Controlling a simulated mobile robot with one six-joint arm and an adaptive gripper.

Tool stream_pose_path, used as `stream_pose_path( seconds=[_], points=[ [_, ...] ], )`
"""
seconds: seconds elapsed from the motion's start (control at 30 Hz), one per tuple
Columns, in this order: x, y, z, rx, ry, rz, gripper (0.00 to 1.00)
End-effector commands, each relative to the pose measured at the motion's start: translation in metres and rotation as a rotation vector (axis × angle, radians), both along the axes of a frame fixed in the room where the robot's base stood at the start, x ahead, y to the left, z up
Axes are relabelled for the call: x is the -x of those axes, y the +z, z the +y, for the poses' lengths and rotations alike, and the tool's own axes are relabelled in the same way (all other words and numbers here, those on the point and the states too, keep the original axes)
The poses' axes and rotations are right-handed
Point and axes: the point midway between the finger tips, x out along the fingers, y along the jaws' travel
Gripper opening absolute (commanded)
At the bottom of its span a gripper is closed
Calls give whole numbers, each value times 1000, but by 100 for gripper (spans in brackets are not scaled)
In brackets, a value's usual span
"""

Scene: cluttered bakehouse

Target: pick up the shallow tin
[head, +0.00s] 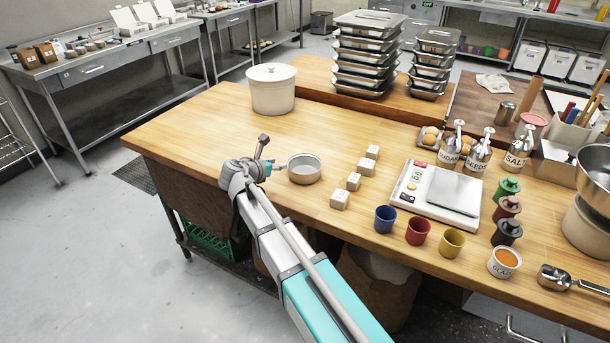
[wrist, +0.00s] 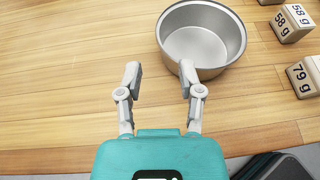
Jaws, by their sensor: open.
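The shallow tin (head: 304,168) is a round grey metal pan standing upright and empty on the wooden worktop, near its front left. It also shows in the wrist view (wrist: 201,38), at the top right of centre. My gripper (wrist: 158,72) is open and empty, with its fingers apart. In the wrist view the right fingertip is at the tin's near rim; I cannot tell whether it touches. The left finger is left of the tin over bare wood. In the head view my gripper (head: 264,160) is just left of the tin, partly hidden by my wrist.
Several weight blocks (head: 340,200) stand right of the tin. Behind is a white lidded pot (head: 272,90). A scale (head: 434,194) and blue cup (head: 385,219) stand farther right. The wood left of the tin is clear.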

Motion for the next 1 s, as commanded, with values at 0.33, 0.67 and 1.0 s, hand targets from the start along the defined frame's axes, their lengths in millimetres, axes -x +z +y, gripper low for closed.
stream_pose_path(
  seconds=[0.33,0.67,1.0],
  points=[
    [-19,-9,-13,1,0,1,48],
    [-20,-10,-13,0,0,0,48],
    [-45,-24,-30,0,-1,0,48]
  ],
)
